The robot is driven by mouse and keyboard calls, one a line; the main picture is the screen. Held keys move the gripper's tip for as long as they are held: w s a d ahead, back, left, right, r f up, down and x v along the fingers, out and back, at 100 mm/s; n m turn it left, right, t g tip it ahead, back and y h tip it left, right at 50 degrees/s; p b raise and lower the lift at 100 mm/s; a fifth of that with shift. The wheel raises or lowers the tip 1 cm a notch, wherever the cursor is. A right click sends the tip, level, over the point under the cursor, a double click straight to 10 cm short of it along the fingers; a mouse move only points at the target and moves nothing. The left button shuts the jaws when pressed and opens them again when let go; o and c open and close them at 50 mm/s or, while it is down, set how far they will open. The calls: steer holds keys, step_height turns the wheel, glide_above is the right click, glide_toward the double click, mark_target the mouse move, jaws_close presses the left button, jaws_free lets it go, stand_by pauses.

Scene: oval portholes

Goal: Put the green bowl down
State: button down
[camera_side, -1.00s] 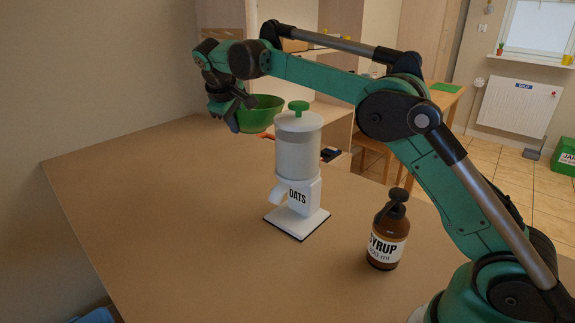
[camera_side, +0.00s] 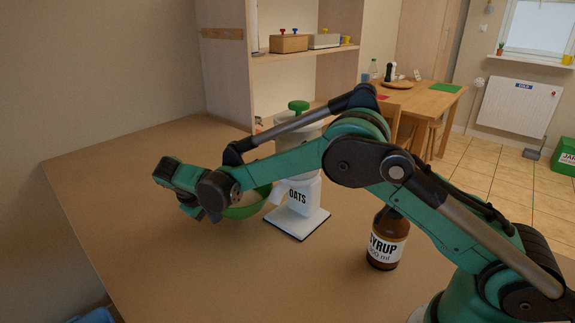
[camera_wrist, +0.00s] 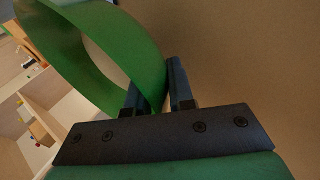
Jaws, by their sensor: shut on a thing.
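The green bowl (camera_side: 248,209) is in the side view, left of the oats dispenser (camera_side: 291,196) and close to its spout, partly hidden behind my arm. My gripper (camera_side: 210,212) is at the bowl's left side. In the wrist view, the bowl's thin green wall (camera_wrist: 112,42) runs between the two dark fingers of my gripper (camera_wrist: 157,92), which are shut on it. I cannot tell whether the bowl's base touches the table or hangs just above it.
The brown table (camera_side: 150,262) is clear to the left and in front. A brown syrup pump bottle (camera_side: 386,242) stands right of the dispenser, its top hidden by my arm. A shelf unit (camera_side: 290,75) stands beyond the table's far edge.

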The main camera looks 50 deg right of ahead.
steer(key=shift+f, duration=1.15)
steer(key=c, duration=0.8)
jaws_free()
steer(key=shift+f, duration=0.1)
steer(key=shift+o, duration=0.2)
